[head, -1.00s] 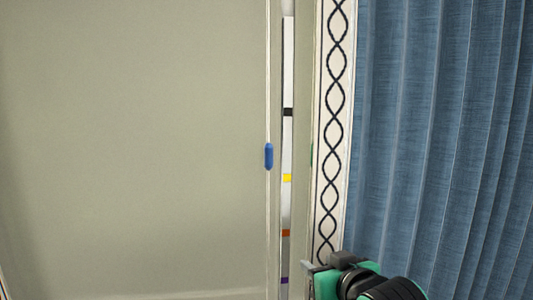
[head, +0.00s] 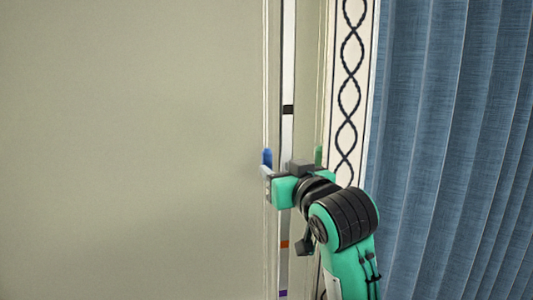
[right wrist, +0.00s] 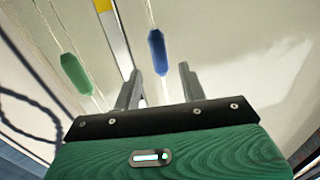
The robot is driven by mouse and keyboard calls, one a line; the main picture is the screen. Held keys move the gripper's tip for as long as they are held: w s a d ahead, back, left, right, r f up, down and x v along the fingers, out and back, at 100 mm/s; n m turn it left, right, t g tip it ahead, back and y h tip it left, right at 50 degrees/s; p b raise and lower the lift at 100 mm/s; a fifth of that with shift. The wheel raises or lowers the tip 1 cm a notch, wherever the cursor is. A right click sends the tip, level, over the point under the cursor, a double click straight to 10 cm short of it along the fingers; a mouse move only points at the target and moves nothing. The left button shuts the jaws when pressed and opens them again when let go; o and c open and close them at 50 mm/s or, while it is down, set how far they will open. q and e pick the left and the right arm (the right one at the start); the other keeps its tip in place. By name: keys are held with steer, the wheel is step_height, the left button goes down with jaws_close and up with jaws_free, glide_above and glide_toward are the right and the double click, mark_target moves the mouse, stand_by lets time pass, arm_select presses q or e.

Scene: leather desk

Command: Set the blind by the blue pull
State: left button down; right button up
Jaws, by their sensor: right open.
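The blue pull (head: 267,157) hangs on a thin pale cord in front of the pale panel. My left gripper is not in view.
A patterned trim band (head: 349,80) and a blue curtain (head: 440,130) stand at the right. The left side is clear.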

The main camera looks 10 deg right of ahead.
mark_target(270, 162)
steer(key=w+p, duration=0.1)
steer(key=w, duration=0.2)
steer(key=w+a+p, duration=0.1)
steer(key=w, duration=0.1)
steer(key=shift+w+r, duration=0.1)
steer(key=shift+w, duration=0.55)
steer(key=shift+w+a, duration=0.1)
steer(key=shift+w, duration=0.1)
jaws_close()
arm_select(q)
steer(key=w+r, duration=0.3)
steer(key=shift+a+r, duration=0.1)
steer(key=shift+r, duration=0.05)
